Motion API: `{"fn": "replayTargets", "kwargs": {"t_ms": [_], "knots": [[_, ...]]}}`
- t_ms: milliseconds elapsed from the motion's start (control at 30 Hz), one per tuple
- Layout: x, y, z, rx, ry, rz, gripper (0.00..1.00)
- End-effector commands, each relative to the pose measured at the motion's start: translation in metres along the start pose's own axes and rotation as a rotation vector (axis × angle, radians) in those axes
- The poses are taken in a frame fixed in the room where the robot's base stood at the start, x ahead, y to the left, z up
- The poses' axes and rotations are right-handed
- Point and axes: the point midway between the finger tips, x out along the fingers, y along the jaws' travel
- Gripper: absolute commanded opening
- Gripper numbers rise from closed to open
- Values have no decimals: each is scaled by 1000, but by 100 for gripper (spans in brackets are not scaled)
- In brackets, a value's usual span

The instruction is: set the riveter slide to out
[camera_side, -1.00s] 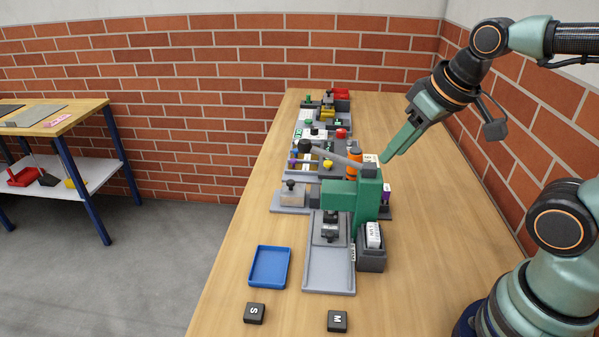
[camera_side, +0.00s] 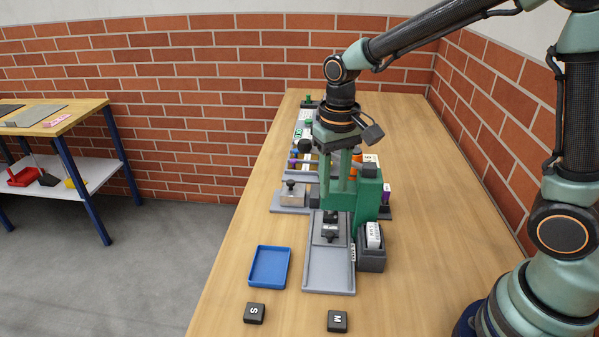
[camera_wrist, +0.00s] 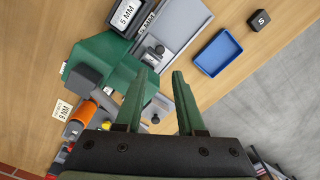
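The green riveter (camera_side: 366,198) stands on the table; it also shows in the wrist view (camera_wrist: 100,62). Its slide (camera_side: 330,238), a grey plate with a black clamp on top, sits at the back of the grey rail (camera_side: 328,275), close to the riveter head. The front of the rail is bare. My gripper (camera_side: 342,186) points down over the riveter head, partly hiding it and the lever. In the wrist view my gripper (camera_wrist: 160,74) has its fingers apart with nothing held between them. I cannot tell whether it touches the riveter.
A blue tray (camera_side: 270,266) lies left of the rail. A dark bin (camera_side: 371,260) with a white label stands at its right. Blocks marked S (camera_side: 254,313) and M (camera_side: 337,321) lie in front. Other fixtures crowd the table behind; the right side is clear.

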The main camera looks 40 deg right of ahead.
Motion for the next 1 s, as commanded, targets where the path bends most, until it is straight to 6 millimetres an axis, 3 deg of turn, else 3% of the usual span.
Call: {"fn": "replayTargets", "kwargs": {"t_ms": [167,600,800,1000], "knots": [[19,0,1,0,-6,2,38],[98,1,2,-1,-5,2,38],[116,0,1,-1,-2,1,38],[119,0,0,-1,1,0,38]]}}
